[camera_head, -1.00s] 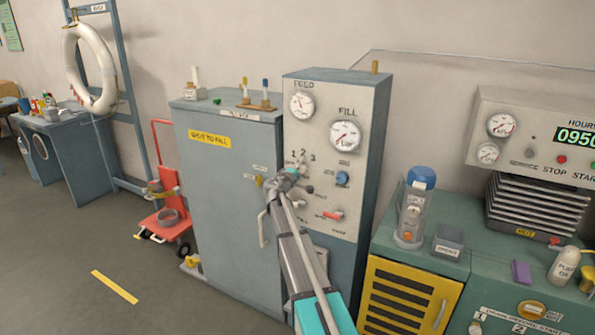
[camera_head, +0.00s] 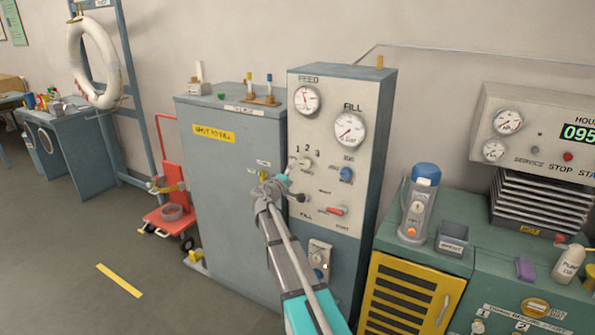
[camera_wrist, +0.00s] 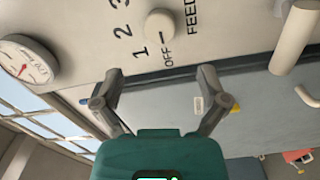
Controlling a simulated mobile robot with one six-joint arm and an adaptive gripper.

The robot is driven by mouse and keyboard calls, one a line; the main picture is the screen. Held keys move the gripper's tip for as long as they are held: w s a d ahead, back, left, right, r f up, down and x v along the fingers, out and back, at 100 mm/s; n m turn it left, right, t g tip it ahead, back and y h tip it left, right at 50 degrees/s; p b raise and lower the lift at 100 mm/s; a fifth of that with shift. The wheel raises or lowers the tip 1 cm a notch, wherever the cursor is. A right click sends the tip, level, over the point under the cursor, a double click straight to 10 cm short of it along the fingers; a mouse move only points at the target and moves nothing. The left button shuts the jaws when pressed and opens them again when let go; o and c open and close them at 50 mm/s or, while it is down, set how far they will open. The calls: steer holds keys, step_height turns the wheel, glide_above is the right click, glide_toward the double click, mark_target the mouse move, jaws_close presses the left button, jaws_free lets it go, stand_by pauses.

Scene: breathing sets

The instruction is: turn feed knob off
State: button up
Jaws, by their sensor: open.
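The feed knob (camera_wrist: 161,25) is a round off-white knob on the pale panel, with 1, 2, 3, OFF and FEED printed around it in the wrist view. A short dark mark lies between the knob and the word OFF; which way the knob points I cannot tell for sure. In the head view the knob (camera_head: 304,163) is small, below the FEED gauge (camera_head: 307,99). My gripper (camera_wrist: 160,75) is open and empty, its two fingers spread below the knob in the wrist view, apart from it. In the head view my gripper (camera_head: 270,188) is in front of the panel's left edge.
The panel also carries a FILL gauge (camera_head: 349,131), a blue knob (camera_head: 346,174) and a red lever (camera_head: 338,211). A grey cabinet (camera_head: 225,190) stands to the left. A green bench (camera_head: 440,215) with a bottle-like device (camera_head: 420,205) stands to the right.

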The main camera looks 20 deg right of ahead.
steer(key=shift+v, duration=1.35)
steer(key=s+a+f+m+g+y+p, duration=0.1)
steer(key=s+a+f+m+g+y, duration=0.25)
steer(key=s, duration=0.55)
steer(key=s+a+f+m+g+y+p, duration=0.1)
steer(key=s+f+m+g+y, duration=0.2)
steer(key=s+f, duration=0.5)
steer(key=s+a+f+g+y+p, duration=0.2)
steer(key=s+a+y, duration=0.5)
steer(key=s+a, duration=0.7)
steer(key=s+f+n+g, duration=0.1)
steer(key=s+g, duration=0.1)
steer(key=s, duration=0.1)
steer(key=shift+y, duration=0.35)
steer(key=shift+g, duration=0.25)
